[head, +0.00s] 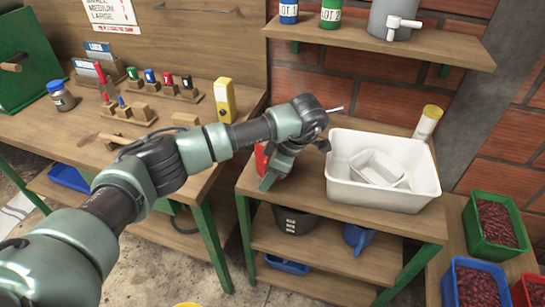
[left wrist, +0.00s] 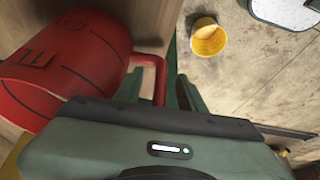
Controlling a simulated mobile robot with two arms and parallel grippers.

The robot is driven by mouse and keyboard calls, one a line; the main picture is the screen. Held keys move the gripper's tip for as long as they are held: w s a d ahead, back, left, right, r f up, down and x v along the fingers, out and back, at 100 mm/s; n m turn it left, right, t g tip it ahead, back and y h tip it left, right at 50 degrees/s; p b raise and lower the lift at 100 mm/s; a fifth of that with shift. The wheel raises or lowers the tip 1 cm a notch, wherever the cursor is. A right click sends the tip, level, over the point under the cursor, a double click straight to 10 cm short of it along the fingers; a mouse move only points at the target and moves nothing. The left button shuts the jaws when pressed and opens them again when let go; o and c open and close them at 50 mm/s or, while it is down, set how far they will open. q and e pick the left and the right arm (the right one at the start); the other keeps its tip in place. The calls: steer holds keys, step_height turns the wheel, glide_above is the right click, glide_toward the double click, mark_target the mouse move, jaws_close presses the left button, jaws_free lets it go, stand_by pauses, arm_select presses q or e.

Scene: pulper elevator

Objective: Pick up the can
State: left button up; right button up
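A red can (head: 261,158) stands on the right-hand wooden bench, mostly hidden behind my left gripper (head: 270,180) in the head view. In the left wrist view the red can (left wrist: 70,62) is large at the upper left, with dark lines on its wall and a red side handle (left wrist: 158,75). The left gripper's body fills the bottom of that view, close to the handle. My right gripper is in neither view.
A white basin (head: 395,195) with a smaller white tub (head: 378,168) stands right of the gripper. A yellow-and-white carton (head: 224,100) stands on the left bench (head: 60,130). A shelf (head: 375,40) overhangs behind. A yellow bucket (left wrist: 208,38) is on the floor.

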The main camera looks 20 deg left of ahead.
arm_select(q)
jaws_close()
stand_by(1.4)
steer(key=shift+w+r, duration=0.15)
